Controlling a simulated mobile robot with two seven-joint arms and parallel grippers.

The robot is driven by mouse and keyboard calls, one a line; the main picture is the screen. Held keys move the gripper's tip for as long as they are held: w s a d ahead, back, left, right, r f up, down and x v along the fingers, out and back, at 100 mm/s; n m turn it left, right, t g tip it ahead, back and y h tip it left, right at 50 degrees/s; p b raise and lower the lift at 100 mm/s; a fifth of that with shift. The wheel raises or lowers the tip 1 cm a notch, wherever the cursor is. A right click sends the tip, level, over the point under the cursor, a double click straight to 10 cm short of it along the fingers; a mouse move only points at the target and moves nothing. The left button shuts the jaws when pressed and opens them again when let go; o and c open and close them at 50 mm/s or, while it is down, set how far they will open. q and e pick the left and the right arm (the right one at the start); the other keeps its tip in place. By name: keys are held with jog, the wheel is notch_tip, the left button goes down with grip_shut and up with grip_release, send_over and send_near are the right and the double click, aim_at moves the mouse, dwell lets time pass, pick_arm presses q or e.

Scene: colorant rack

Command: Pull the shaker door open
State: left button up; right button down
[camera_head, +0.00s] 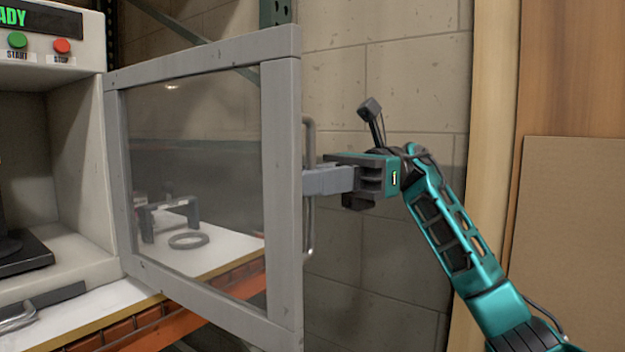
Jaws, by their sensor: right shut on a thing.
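The shaker door (282,190) is a grey frame around a clear pane. It stands swung out from the shaker (78,150), whose front opening shows at the left. A metal bar handle (309,238) runs upright along the door's free edge. My right gripper (318,182) is shut on the handle, with its arm reaching in from the lower right. The fingers hide the middle of the handle. My left gripper is not in view.
The shaker sits on a white-topped shelf (90,312) with an orange beam (140,335). A grey ring (188,241) and a bracket-like piece show through the pane. A block wall (410,80) stands behind my right gripper, with wooden boards (570,220) at the right.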

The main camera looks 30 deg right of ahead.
jog(key=c, duration=1.3)
grip_release()
jog(key=shift+c, duration=0.2)
jog(key=w+d+p, duration=0.1)
jog(key=d, duration=1.1)
jog(key=shift+w+d+p, duration=0.3)
jog(key=shift+d+p, duration=0.05)
jog(key=shift+d, duration=0.05)
jog(key=shift+a+f, duration=0.1)
